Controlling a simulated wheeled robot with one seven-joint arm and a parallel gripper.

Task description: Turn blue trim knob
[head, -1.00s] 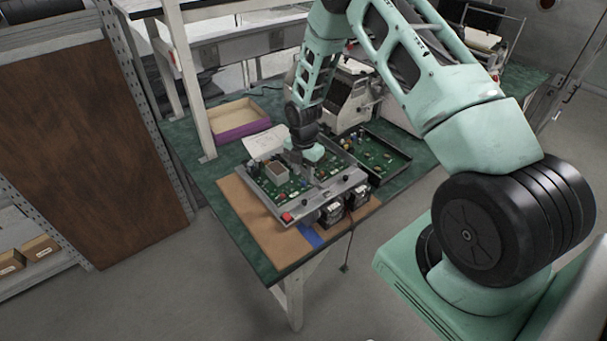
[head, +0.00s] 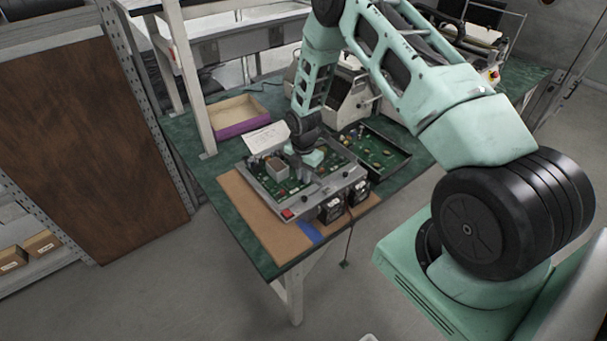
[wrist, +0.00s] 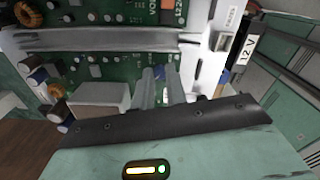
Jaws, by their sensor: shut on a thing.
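A small blue knob (wrist: 160,72) shows on the green circuit board (wrist: 120,68) in the wrist view. My gripper (wrist: 160,82) has its two grey fingers pointing at the board, with the tips at the knob and shut on it. The tips partly cover the knob. In the head view my gripper (head: 305,177) reaches down into the open grey chassis (head: 318,203) on the bench. The knob is too small and hidden to make out there.
A grey metal bar (wrist: 95,39) crosses the board beyond my fingers. A pale block (wrist: 98,98) stands left of them. A second board tray (head: 375,150) lies right of the chassis. A purple-edged box (head: 240,127) sits behind. A red button (head: 287,213) is at the chassis front.

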